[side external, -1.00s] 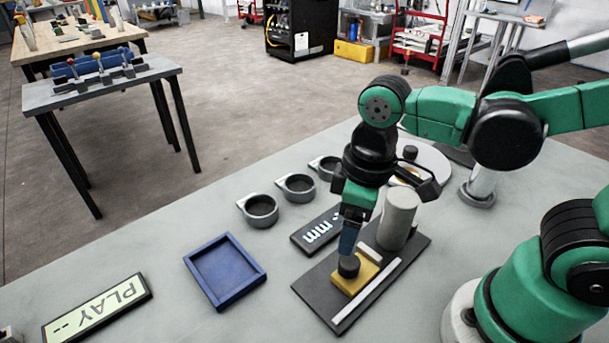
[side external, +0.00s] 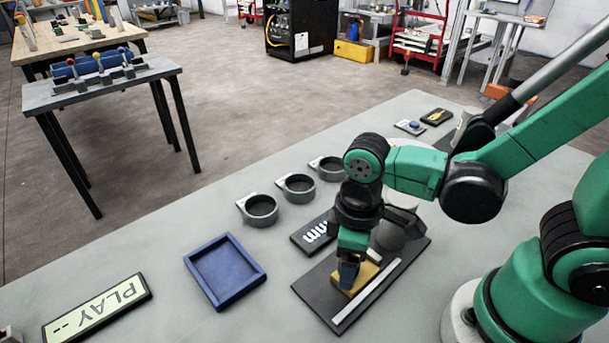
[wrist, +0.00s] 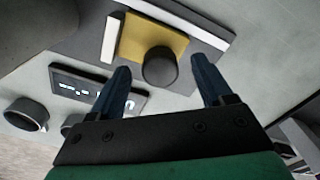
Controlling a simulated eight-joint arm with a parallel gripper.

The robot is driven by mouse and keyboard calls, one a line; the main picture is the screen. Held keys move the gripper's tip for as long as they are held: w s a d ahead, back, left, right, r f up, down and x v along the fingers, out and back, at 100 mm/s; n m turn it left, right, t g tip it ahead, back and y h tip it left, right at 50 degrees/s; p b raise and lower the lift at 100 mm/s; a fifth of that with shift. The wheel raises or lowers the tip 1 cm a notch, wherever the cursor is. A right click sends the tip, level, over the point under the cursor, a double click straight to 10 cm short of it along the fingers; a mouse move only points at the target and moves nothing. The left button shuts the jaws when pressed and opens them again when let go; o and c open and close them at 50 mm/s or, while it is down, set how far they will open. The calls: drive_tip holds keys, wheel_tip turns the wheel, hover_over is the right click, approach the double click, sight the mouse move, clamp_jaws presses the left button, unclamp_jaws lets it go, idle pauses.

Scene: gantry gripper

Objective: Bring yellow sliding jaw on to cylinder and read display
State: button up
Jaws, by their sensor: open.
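The yellow sliding jaw (side external: 366,276) lies on the dark base plate (side external: 318,291), alongside a white rail (side external: 366,296). In the wrist view the yellow jaw (wrist: 150,40) carries a black knob (wrist: 160,66). The grey cylinder (side external: 405,222) stands on the plate behind the jaw, partly hidden by my arm. My gripper (side external: 348,277) is low over the jaw. In the wrist view my gripper (wrist: 165,80) is open, with one blue finger on each side of the knob and gaps between. The display (side external: 313,236) shows "mm"; its digits are hidden or unreadable.
Several grey ring holders (side external: 258,211) stand left of my arm. A blue tray (side external: 224,270) and a "PLAY" sign (side external: 97,308) lie further left. The grey table (side external: 165,260) is clear between them.

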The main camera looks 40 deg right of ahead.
clamp_jaws()
